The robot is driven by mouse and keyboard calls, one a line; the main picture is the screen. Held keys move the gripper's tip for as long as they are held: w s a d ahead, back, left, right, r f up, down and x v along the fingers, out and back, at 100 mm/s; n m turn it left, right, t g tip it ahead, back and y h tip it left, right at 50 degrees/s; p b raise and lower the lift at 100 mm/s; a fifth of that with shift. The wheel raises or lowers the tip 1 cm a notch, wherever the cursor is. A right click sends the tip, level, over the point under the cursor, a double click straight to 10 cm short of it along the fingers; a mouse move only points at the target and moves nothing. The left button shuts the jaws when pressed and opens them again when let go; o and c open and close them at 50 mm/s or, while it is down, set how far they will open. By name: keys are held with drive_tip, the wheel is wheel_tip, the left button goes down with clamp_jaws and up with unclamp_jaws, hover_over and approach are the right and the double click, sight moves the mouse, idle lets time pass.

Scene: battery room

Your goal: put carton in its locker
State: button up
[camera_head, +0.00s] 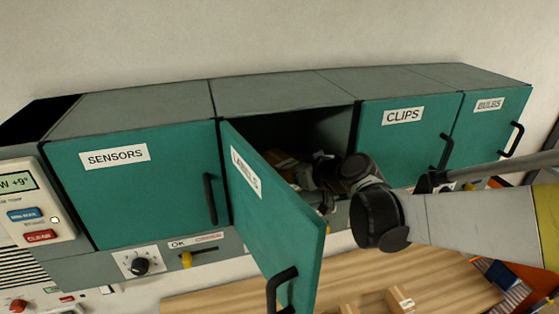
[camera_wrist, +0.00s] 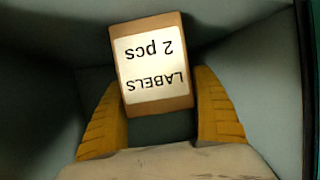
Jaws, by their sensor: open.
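A brown carton (camera_wrist: 153,65) with a white label reading "LABELS 2 pcs" shows upside down in the wrist view. It lies between the two yellow fingers of my gripper (camera_wrist: 158,84), which are apart, with the carton reaching past their tips. In the head view my gripper is partly hidden inside the open locker (camera_head: 290,105). A brown carton (camera_head: 283,160) shows dimly inside it. The locker's teal door (camera_head: 275,215) stands swung out, and its label, seen at a steep angle, appears to read "LABELS". Whether the fingers touch the carton cannot be told.
Shut lockers marked SENSORS (camera_head: 130,190), CLIPS (camera_head: 400,145) and BULBS (camera_head: 490,125) flank the open one. The open door juts out left of my arm. Small cartons (camera_head: 400,301) lie on the wooden bench (camera_head: 445,280) below. A control panel (camera_head: 35,205) is at left.

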drive_tip(key=shift+r, duration=0.25)
drive_tip(key=b+v, duration=0.1)
drive_tip(key=v, duration=1)
drive_tip(key=s+d+f+m+g+h, duration=0.1)
drive_tip(key=s+d+f+m+h, duration=0.3)
drive_tip(key=s, duration=0.5)
drive_tip(key=s+d+f+m+g+h, duration=0.2)
drive_tip(key=s+d+f+m+h, duration=0.1)
drive_tip(key=s+d+f, duration=0.4)
drive_tip(key=s+h, duration=0.1)
drive_tip(key=s, duration=0.1)
drive_tip(key=shift+s+m+g+h, duration=0.3)
drive_tip(key=shift+s+m, duration=0.05)
drive_tip(key=shift+m, duration=0.05)
drive_tip(key=shift+d+f, duration=0.1)
drive_tip(key=shift+d, duration=0.05)
